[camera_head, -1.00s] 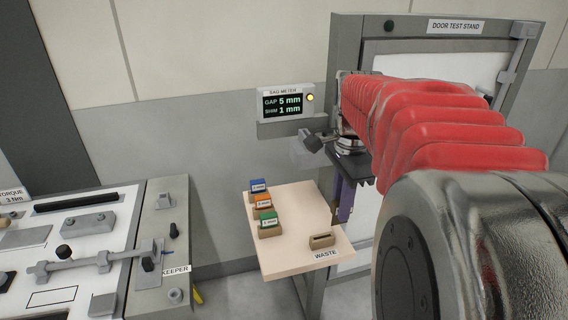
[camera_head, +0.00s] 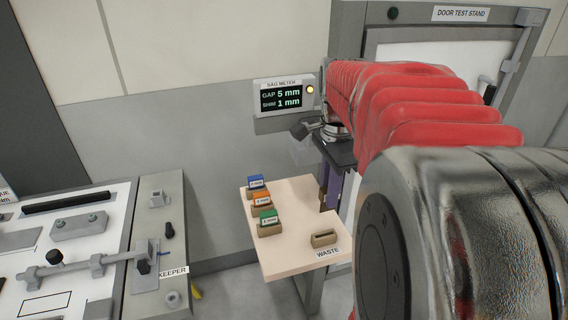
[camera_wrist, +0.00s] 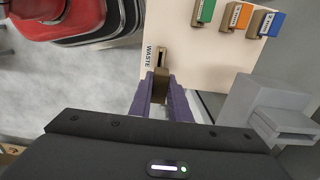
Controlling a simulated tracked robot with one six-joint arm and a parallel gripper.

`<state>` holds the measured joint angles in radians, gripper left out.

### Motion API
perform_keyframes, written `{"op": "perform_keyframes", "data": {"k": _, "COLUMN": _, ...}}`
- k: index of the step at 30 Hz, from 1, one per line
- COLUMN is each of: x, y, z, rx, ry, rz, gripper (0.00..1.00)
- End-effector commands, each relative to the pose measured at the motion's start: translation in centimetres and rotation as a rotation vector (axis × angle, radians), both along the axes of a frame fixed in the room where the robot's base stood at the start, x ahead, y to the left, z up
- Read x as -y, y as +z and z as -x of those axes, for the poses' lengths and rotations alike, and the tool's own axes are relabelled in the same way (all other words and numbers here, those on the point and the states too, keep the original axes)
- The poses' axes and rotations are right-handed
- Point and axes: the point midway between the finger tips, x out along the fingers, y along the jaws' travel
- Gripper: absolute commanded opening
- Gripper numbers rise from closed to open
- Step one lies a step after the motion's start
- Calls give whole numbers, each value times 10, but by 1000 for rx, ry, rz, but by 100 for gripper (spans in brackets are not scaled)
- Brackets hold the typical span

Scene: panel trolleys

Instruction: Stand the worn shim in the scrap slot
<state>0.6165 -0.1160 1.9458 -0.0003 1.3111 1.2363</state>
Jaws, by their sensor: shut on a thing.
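My gripper (camera_wrist: 161,98) has purple fingers, shut on a brown piece, which I take as the worn shim (camera_wrist: 160,84). In the wrist view the shim's far end overlaps the near end of the scrap slot block (camera_wrist: 163,52), marked WASTE. I cannot tell whether they touch. In the head view the scrap slot block (camera_head: 325,237) is tan with a dark slot on top, near the tray's front right corner. My gripper (camera_head: 332,192) shows there behind the tray's right edge, pointing down.
Blue (camera_head: 255,181), orange (camera_head: 261,199) and green (camera_head: 268,217) shims stand in holders along the left of the pale tray (camera_head: 290,262). The sag meter (camera_head: 283,97) on the wall reads gap 5 mm, shim 1 mm. The door test stand (camera_head: 461,13) rises behind my arm.

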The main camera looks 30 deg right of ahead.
Motion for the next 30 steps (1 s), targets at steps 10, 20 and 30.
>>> {"op": "perform_keyframes", "data": {"k": 10, "x": 0, "y": -24, "z": 0, "rx": -2, "ry": 1, "rz": -2, "gripper": 0}}
{"op": "perform_keyframes", "data": {"k": 20, "x": -1, "y": -47, "z": 0, "rx": -3, "ry": 2, "rz": -2, "gripper": 0}}
{"op": "perform_keyframes", "data": {"k": 30, "x": -1, "y": -69, "z": -1, "rx": -2, "ry": 3, "rz": -2, "gripper": 0}}
